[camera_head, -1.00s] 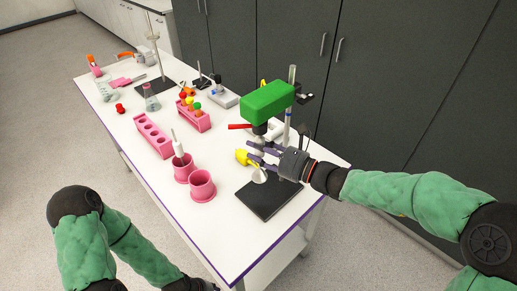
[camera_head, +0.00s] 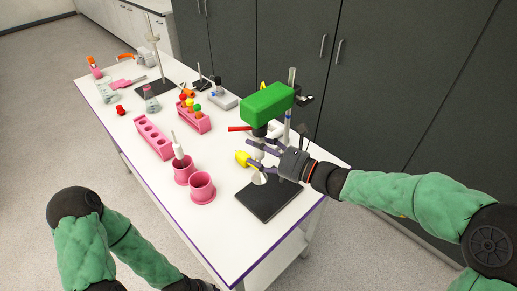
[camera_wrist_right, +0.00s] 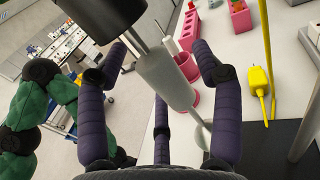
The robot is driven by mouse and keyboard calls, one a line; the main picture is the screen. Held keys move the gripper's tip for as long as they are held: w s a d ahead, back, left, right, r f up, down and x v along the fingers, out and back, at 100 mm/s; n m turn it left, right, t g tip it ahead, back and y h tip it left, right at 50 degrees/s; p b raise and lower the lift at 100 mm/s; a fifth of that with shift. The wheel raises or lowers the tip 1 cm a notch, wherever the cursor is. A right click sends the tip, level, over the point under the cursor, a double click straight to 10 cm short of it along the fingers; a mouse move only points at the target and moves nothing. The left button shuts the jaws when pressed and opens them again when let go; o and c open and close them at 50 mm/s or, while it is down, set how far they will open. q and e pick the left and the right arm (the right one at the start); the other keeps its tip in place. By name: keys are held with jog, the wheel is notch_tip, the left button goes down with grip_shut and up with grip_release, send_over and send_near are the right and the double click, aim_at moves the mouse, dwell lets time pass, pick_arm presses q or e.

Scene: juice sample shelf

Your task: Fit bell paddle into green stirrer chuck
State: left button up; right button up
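The green stirrer (camera_head: 268,103) stands on a black base plate (camera_head: 268,205), and its dark chuck (camera_head: 260,131) points down. The chuck also shows at the top of the right wrist view (camera_wrist_right: 100,15). The bell paddle, with a pale grey grip (camera_wrist_right: 165,77), hangs upright below the chuck, a metal shaft joining the two. Its white bell (camera_head: 258,178) is above the plate. How deep the shaft sits is hidden. My right gripper (camera_head: 257,154) is open, fingers spread around the grip; a gap shows beside the left finger. My left gripper is outside the views.
Two pink cups (camera_head: 201,190) stand left of the stirrer, the farther holding a white-gripped tool (camera_head: 178,150). Pink racks (camera_head: 153,141) and glassware are farther back. The table's front strip is clear.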

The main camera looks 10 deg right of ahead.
jog(key=shift+s+d+f, duration=0.1)
jog(key=v, duration=1.1)
jog(key=shift+s+d, duration=0.25)
